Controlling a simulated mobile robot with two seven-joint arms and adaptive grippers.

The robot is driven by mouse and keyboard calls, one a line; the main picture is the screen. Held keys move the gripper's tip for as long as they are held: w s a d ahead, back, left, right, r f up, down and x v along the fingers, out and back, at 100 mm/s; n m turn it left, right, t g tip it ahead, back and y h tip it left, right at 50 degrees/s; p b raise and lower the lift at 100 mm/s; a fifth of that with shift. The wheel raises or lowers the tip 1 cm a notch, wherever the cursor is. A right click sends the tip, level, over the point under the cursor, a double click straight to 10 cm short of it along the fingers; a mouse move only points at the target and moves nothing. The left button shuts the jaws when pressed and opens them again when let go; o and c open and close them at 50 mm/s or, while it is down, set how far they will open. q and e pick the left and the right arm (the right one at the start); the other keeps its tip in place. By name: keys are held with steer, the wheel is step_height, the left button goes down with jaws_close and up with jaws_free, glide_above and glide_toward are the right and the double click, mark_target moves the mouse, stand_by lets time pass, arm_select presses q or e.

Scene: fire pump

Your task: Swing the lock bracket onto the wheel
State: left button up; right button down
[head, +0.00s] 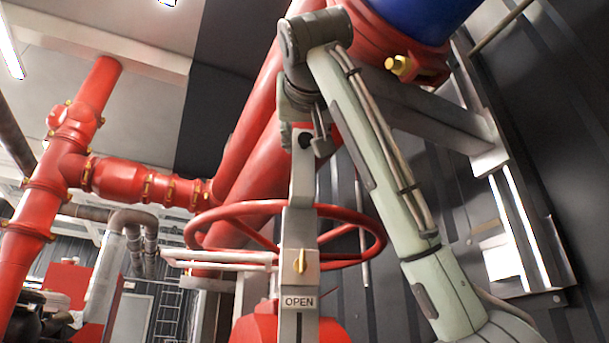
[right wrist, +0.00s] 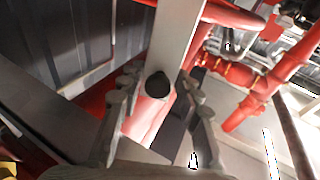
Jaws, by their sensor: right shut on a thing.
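The red wheel (head: 345,212) sits at the middle of the head view, its rim passing behind a long grey upright bar. This bar, which looks like the lock bracket (head: 299,225), bears a yellow catch (head: 300,262) and an "OPEN" plate (head: 299,302). A pale flat arm (head: 220,258) reaches left from it beside the rim. My right gripper (head: 306,136) is shut at the bar's top end, around its black knob. In the right wrist view the knob (right wrist: 158,86) and bar (right wrist: 178,35) lie between the fingers. Whether the bar touches the rim cannot be told. My left gripper is out of view.
Thick red pipes (head: 125,180) run at the left and behind the wheel. A blue part (head: 420,18) and a grey support beam (head: 440,108) are at the upper right. A dark ribbed wall (head: 545,190) stands behind on the right.

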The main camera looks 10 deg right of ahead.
steer(key=shift+w+d+r+g, duration=0.15)
steer(key=shift+w+r+g, duration=0.55)
steer(key=shift+g, duration=0.2)
steer(key=c, duration=1.3)
jaws_free()
steer(key=s, duration=1.2)
steer(key=shift+a+f, duration=0.2)
steer(key=shift+a, duration=0.2)
steer(key=shift+c, duration=0.7)
